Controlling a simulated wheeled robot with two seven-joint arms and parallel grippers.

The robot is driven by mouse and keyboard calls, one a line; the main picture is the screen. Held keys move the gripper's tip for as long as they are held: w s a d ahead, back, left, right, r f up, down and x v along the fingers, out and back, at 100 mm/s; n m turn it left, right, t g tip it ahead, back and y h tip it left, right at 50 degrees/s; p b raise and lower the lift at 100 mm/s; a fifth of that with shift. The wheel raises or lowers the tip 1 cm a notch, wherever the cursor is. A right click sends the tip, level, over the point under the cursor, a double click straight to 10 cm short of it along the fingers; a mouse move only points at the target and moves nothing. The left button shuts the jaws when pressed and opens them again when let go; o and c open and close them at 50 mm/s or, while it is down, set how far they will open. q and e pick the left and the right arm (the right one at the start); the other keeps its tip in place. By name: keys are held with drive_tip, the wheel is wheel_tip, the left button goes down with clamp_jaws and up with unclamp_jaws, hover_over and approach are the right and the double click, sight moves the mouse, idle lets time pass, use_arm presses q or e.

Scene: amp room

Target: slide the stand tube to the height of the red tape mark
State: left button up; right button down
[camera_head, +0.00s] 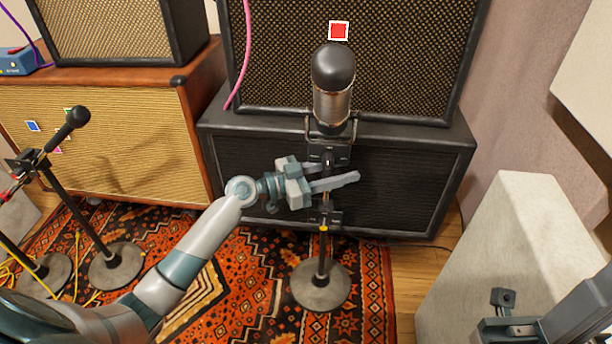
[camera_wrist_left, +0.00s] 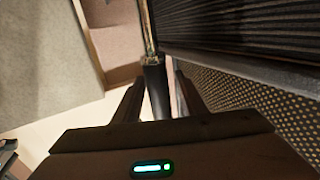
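The microphone stand stands upright in front of the black amp, with a round base (camera_head: 320,285) and a microphone (camera_head: 333,85) on top. A yellow ring (camera_head: 323,228) sits on its tube below a black clamp. My left gripper (camera_head: 335,173) is open at the tube, below the microphone. In the left wrist view the dark tube (camera_wrist_left: 155,90) lies between the fingers, with gaps showing. My right gripper is partly in view at the lower right; its fingers are unclear.
A black lower cabinet (camera_head: 405,185) is close behind the stand. A second microphone stand (camera_head: 90,215) with cables is at the left, before a tan cabinet (camera_head: 110,135). A pale block (camera_head: 510,240) is at the right. Patterned rug (camera_head: 230,285) lies around the base.

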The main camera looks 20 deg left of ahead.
use_arm(q)
drive_tip(key=v, duration=1.7)
drive_tip(key=shift+s+a, duration=0.1)
drive_tip(key=shift+s, duration=0.05)
